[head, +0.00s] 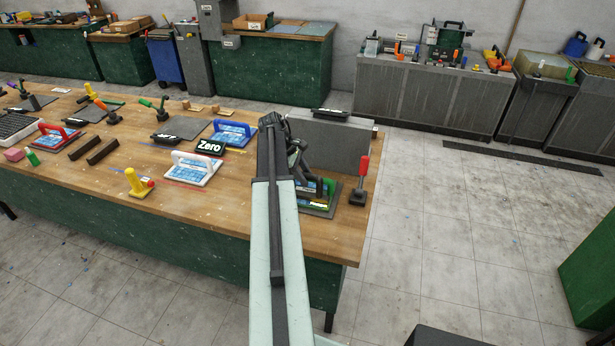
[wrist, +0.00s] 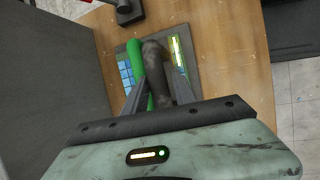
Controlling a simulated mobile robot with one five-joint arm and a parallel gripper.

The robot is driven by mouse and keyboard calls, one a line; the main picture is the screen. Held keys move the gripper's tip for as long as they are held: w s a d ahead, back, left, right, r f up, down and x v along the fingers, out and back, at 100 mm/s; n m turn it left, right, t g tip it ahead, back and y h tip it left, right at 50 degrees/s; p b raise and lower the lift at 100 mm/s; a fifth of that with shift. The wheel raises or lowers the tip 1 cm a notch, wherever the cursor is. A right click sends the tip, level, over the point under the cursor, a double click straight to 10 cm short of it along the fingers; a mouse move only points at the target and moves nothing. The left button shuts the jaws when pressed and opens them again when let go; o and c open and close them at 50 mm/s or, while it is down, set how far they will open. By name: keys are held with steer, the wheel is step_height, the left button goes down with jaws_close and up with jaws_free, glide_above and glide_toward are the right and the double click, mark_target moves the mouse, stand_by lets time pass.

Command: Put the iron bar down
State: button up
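My gripper (wrist: 158,88) is over the right end of the wooden table (head: 225,215). In the wrist view its two fingers are close around a dark, worn iron bar (wrist: 155,55), which points away from the camera. Below the bar is a mosaic board with a green handle (wrist: 133,55); its blue tiles and a yellow strip show beside the bar. The board (head: 318,210) shows partly in the head view, behind my arm. There the bar is hard to tell from the dark gripper. Whether the bar touches the board or handle I cannot tell.
A grey upright panel (head: 335,143) stands behind my gripper. A red-handled tool (head: 361,180) stands to its right near the table edge. Left are a white-handled mosaic board (head: 192,170), a "Zero" sign (head: 210,147), a yellow tool (head: 138,184) and two dark bars (head: 102,151).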

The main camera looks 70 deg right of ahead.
steer(key=p+v, duration=0.6)
steer(key=v, duration=0.3)
steer(key=shift+p, duration=0.3)
steer(key=w+a+f+t, duration=0.1)
steer(key=w+a, duration=1)
steer(key=a, duration=0.3)
steer(key=w+a+f+t, duration=0.1)
steer(key=w+a+t, duration=0.1)
steer(key=w+a, duration=1.1)
steer(key=w+a+t+y, duration=0.1)
steer(key=w+a+y, duration=0.1)
steer(key=a, duration=3.6)
steer(key=shift+w+f, duration=0.2)
steer(key=shift+w, duration=0.2)
